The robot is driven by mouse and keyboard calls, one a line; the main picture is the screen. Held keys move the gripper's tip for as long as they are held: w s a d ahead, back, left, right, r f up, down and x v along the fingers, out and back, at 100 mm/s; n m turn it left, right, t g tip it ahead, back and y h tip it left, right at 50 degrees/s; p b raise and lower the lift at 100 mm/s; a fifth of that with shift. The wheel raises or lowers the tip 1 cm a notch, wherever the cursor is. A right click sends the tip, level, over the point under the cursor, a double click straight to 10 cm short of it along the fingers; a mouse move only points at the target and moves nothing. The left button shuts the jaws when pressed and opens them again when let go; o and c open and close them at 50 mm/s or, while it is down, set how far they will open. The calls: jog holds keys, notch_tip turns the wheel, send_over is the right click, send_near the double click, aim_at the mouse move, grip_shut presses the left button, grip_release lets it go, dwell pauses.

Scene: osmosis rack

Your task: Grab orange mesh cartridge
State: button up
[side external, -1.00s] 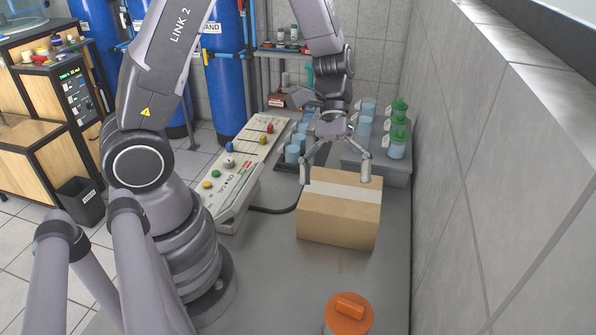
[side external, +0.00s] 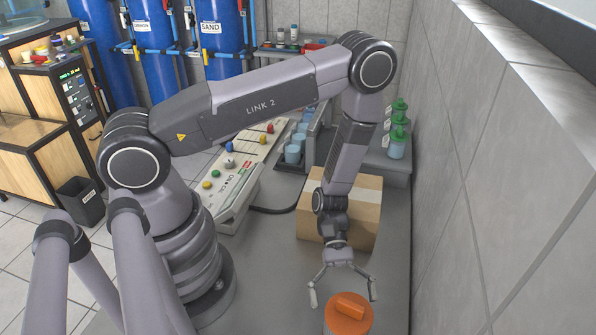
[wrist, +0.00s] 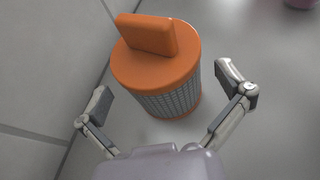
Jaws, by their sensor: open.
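The orange mesh cartridge (side external: 348,314) stands upright at the near end of the grey bench, with its lower part cut off by the picture's bottom edge. In the wrist view the cartridge (wrist: 157,62) shows a round orange lid with a raised bar handle and a grey mesh body. My gripper (side external: 343,295) is open and empty, just behind the cartridge in the side view, fingers pointing down. In the wrist view my gripper (wrist: 162,85) has one finger on each side of the cartridge's near side, apart from it.
A cardboard box (side external: 365,215) stands behind my gripper, partly hidden by my arm. A control panel (side external: 232,180) is to the left. Green-topped bottles (side external: 398,135) stand at the back right. A tiled wall (side external: 480,180) bounds the bench on the right.

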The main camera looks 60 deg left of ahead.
jog(key=shift+x, duration=1.35)
jog(key=c, duration=0.9)
jog(key=shift+r, duration=0.1)
jog(key=shift+c, duration=0.2)
